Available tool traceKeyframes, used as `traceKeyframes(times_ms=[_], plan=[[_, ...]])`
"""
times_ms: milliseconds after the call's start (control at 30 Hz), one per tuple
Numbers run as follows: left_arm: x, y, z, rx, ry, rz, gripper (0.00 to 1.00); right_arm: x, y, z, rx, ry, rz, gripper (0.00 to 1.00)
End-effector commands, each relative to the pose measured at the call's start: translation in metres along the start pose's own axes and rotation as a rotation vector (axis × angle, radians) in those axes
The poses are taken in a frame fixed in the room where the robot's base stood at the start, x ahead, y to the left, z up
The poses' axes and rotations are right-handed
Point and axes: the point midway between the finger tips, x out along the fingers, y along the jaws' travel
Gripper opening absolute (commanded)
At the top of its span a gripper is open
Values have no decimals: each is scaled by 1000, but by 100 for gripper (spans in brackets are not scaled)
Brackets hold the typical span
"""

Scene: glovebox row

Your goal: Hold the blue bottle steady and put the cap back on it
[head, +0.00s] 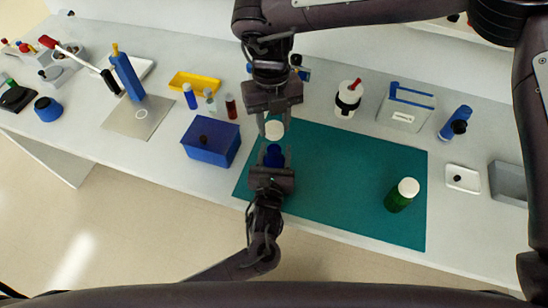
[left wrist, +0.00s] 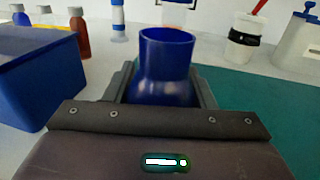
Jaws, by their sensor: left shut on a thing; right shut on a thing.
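The blue bottle (head: 273,156) is at the left end of the teal mat. My left gripper (head: 271,170) is shut on its body from the near side. In the left wrist view the bottle (left wrist: 166,65) is upright, with its open, uncapped mouth facing up. My right gripper (head: 274,122) reaches in from the far side and is shut on a round white cap (head: 274,131). In the head view the cap appears just beyond the bottle mouth, apart from it. Its height above the bottle is hard to tell. The left wrist view does not clearly show the cap.
The teal mat (head: 335,190) is mostly bare to the right, with a green white-capped bottle (head: 402,194) on it. A blue box (head: 211,141) stands close to the left. Small vials (head: 231,106) and a yellow tray (head: 195,82) lie behind it. A white red-tipped bottle (head: 348,98) stands behind the mat.

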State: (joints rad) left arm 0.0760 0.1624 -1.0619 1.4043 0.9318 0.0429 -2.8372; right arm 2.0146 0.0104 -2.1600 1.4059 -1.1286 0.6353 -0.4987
Motion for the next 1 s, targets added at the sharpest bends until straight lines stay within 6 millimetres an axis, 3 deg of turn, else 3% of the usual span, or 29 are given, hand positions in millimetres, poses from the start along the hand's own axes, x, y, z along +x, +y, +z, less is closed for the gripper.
traceKeyframes(times_ms=[333,1000], plan=[[0,0,0,0,-1,0,9,46,0,4,0,4,2,17],[0,0,0,0,-1,0,9,52,0,5,0,3,1,17]])
